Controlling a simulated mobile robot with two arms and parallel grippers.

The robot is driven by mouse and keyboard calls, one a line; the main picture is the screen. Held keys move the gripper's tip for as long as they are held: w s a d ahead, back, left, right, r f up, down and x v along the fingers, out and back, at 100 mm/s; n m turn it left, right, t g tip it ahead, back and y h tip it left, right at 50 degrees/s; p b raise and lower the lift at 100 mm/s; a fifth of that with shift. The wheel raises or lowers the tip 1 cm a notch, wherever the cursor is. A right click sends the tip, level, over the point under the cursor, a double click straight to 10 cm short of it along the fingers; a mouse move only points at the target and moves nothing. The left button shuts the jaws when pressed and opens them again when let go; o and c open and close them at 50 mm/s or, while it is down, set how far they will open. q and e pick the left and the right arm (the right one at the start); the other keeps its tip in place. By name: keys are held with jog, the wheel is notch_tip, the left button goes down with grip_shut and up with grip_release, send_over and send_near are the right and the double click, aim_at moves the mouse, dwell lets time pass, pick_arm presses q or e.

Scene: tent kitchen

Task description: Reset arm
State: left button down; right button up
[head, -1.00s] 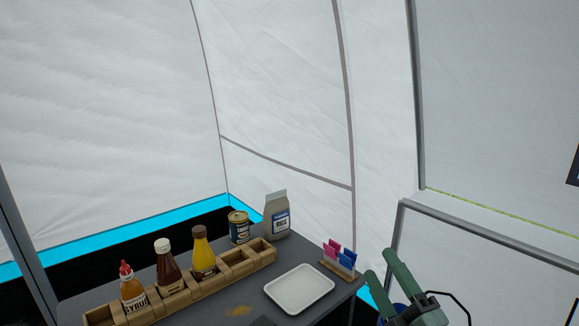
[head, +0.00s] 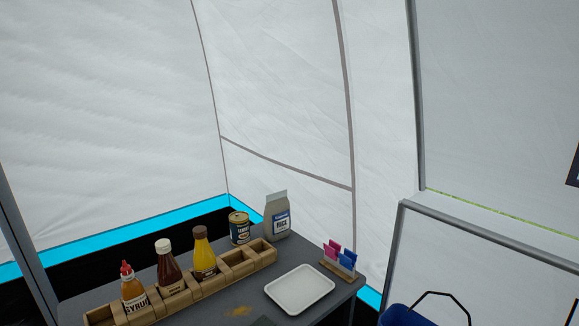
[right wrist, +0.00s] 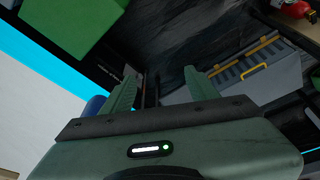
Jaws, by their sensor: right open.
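My right gripper (right wrist: 160,90) shows in the right wrist view with its two green fingers apart and nothing between them. Beyond the fingers are a dark floor and a grey box-like unit. My right gripper is out of the head view, and my left gripper is in neither view.
The grey table (head: 338,292) holds a wooden rack (head: 238,272) with several bottles, a can (head: 240,228), a bag (head: 278,215), a white tray (head: 300,289) and a packet holder (head: 338,270). A blue bucket-like thing (head: 402,316) is at the lower right. A fire extinguisher (right wrist: 292,9) shows in the wrist view.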

notch_tip(320, 180, down, 23)
jog(key=s+g, duration=0.1)
jog(key=s, duration=0.1)
jog(key=s+d+f+g+p, duration=0.1)
jog(key=s+d+f, duration=0.2)
jog(key=s+f, duration=1.3)
jog(key=shift+s+f, duration=0.15)
jog(key=shift+s, duration=0.25)
jog(key=shift+d, duration=0.1)
